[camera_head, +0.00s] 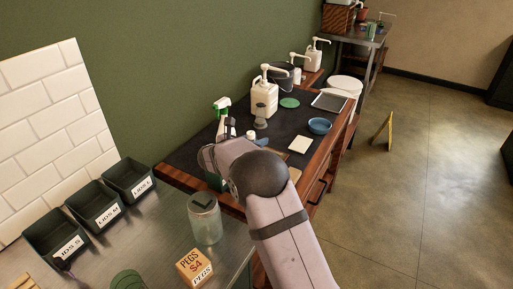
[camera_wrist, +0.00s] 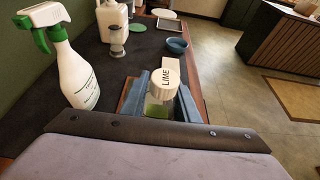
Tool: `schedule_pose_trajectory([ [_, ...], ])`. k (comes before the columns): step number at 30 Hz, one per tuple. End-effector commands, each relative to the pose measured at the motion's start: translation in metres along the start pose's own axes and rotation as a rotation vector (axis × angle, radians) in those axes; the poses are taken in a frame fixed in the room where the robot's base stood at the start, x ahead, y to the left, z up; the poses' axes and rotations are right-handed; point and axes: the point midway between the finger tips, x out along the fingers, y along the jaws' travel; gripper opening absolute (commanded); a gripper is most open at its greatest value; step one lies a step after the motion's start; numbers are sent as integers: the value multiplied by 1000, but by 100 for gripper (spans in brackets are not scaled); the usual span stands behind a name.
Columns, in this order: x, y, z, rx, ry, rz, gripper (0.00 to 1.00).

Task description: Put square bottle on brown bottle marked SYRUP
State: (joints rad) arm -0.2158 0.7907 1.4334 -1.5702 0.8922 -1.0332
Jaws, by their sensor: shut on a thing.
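My gripper (camera_wrist: 163,98) is shut on a bottle with a pale round cap marked LIME (camera_wrist: 163,83) and a greenish body, seen between the blue fingers in the wrist view. Its body is mostly hidden, so I cannot tell if it is square. In the head view my arm hides most of the gripper and the bottle, over the near part of the dark-topped wooden counter (camera_head: 190,150). I cannot make out a brown bottle marked SYRUP in either view.
A green-and-white spray bottle (camera_wrist: 76,65) stands left of my gripper. Beyond are a white pump bottle (camera_head: 264,98), a blue bowl (camera_head: 319,126) and a pale square (camera_head: 300,145). Nearer are a clear jar (camera_head: 204,222), a PEGS box (camera_head: 194,268) and dark bins (camera_head: 92,210).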

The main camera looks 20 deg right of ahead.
Motion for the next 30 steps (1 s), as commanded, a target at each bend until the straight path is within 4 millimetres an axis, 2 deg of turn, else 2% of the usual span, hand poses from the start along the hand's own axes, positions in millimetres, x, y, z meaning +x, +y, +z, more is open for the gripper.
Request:
schedule_pose_trajectory([
  [7, 10, 0, -26, -3, 2, -1, 5],
  [21, 14, 0, -33, 0, 0, 0, 5],
  [22, 14, 0, -33, 0, 1, 0, 30],
  [24, 13, 0, -32, 0, 1, 0, 47],
  [30, 13, 0, -32, 0, 1, 0, 47],
])
